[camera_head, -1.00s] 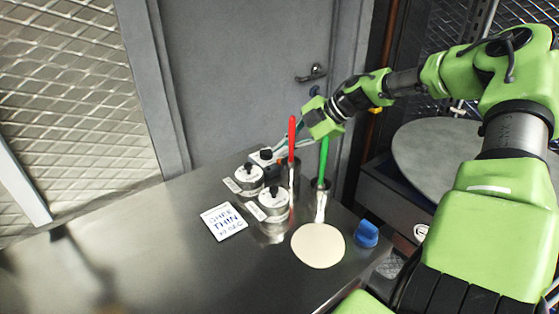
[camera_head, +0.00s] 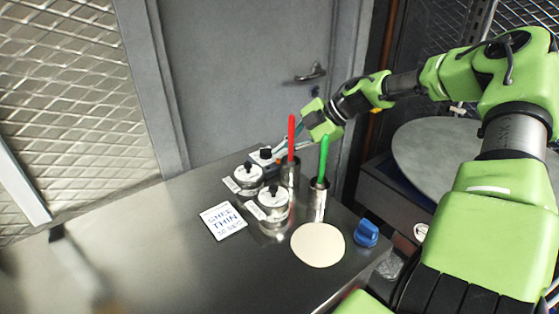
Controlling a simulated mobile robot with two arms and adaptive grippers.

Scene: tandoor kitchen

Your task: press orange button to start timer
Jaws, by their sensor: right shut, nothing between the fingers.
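My right gripper (camera_head: 288,144) reaches in from the right above the far edge of the steel counter (camera_head: 165,235). Its thin fingers point left and down, close behind the red-handled tool (camera_head: 291,138) and near the black-knobbed jars (camera_head: 249,178). The fingers are shut with nothing between them. The jars and the tool partly hide what lies below the fingertips, and I cannot tell whether they touch anything. My left gripper is not in view.
A green-handled tool (camera_head: 323,160) stands in a metal cup (camera_head: 317,202). A handwritten card (camera_head: 223,221), a flat dough round (camera_head: 318,244) and a blue knobbed object (camera_head: 366,233) lie at the front. The counter's left side is mostly clear. A grey door (camera_head: 240,70) stands behind.

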